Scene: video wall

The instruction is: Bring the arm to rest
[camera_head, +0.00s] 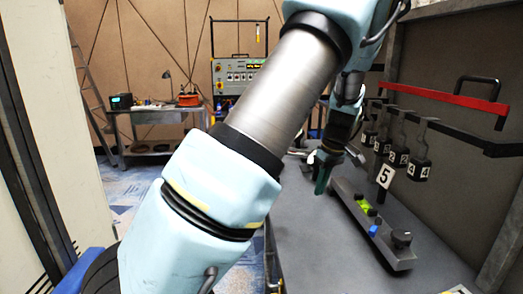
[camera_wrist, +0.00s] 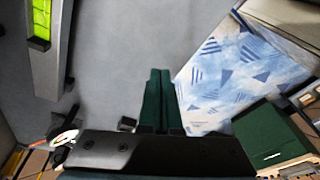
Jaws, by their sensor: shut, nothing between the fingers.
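My arm stretches across the head view from bottom left to the upper middle, then bends down to my gripper (camera_head: 321,180). The gripper hangs low over the grey tabletop, to the left of a grey control bar. In the wrist view its two green fingers (camera_wrist: 157,90) lie close together, with nothing between them. The tabletop (camera_wrist: 130,40) and its edge show beyond the fingertips. Whether the fingertips touch the tabletop I cannot tell.
The control bar (camera_head: 350,204) with green and blue parts and a black knob lies on the grey table (camera_head: 300,240). Numbered black tags (camera_head: 420,158) hang behind it, under a red bar (camera_head: 440,97). A workbench (camera_head: 150,110) stands far left. The table front is clear.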

